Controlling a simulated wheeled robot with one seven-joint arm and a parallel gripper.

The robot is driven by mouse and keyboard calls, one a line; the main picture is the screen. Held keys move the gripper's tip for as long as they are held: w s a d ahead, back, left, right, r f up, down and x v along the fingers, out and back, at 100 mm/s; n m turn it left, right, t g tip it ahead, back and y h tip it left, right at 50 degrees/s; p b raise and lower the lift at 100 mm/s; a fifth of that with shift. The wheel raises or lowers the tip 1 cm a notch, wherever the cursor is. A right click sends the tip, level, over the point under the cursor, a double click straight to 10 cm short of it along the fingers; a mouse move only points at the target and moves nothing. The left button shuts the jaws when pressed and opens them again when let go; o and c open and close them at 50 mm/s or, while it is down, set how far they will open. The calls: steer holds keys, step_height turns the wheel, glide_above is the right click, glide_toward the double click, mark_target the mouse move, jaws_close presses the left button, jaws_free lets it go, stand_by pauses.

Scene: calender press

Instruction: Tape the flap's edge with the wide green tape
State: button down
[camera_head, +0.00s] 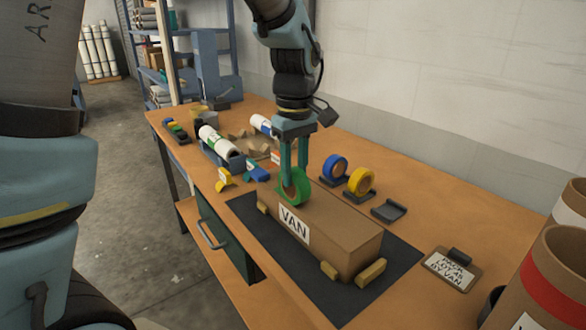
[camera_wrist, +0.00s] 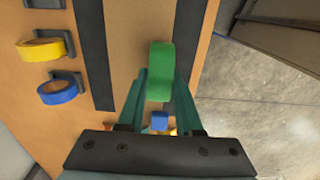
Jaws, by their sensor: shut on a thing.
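A green tape roll (camera_head: 296,188) is upright between the fingers of my gripper (camera_head: 295,172). It also shows in the wrist view (camera_wrist: 160,68), where the gripper (camera_wrist: 160,88) is shut on it. The roll is at the far left end of a long brown carton (camera_head: 340,236) with a white VAN label, over or against its top. I cannot tell whether it touches the carton. The carton lies on a dark mat (camera_head: 262,232). The flap's edge cannot be made out clearly, and the gripper hides part of that end.
A blue tape roll (camera_head: 335,167) and a yellow tape roll (camera_head: 360,181) stand in holders behind the carton. An empty dark holder (camera_head: 388,210) is beside them. Small tan blocks (camera_head: 371,273) sit around the carton. A clipboard (camera_head: 452,268) and large tubes (camera_head: 555,285) are at right.

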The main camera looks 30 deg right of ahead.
mark_target(306, 188)
steer(key=shift+s, duration=0.1)
steer(key=shift+s+d, duration=0.1)
steer(key=shift+s, duration=0.35)
steer(key=shift+s, duration=0.2)
stand_by(0.3)
steer(key=shift+s+d, duration=0.1)
steer(key=shift+s, duration=0.3)
steer(key=shift+s+p, duration=0.15)
steer(key=shift+p, duration=0.15)
steer(key=shift+s+d+f, duration=0.1)
steer(key=shift+s+d, duration=0.05)
steer(key=shift+s, duration=0.3)
steer(key=shift+s, duration=0.2)
steer(key=shift+s+d, duration=0.1)
steer(key=shift+s, duration=0.3)
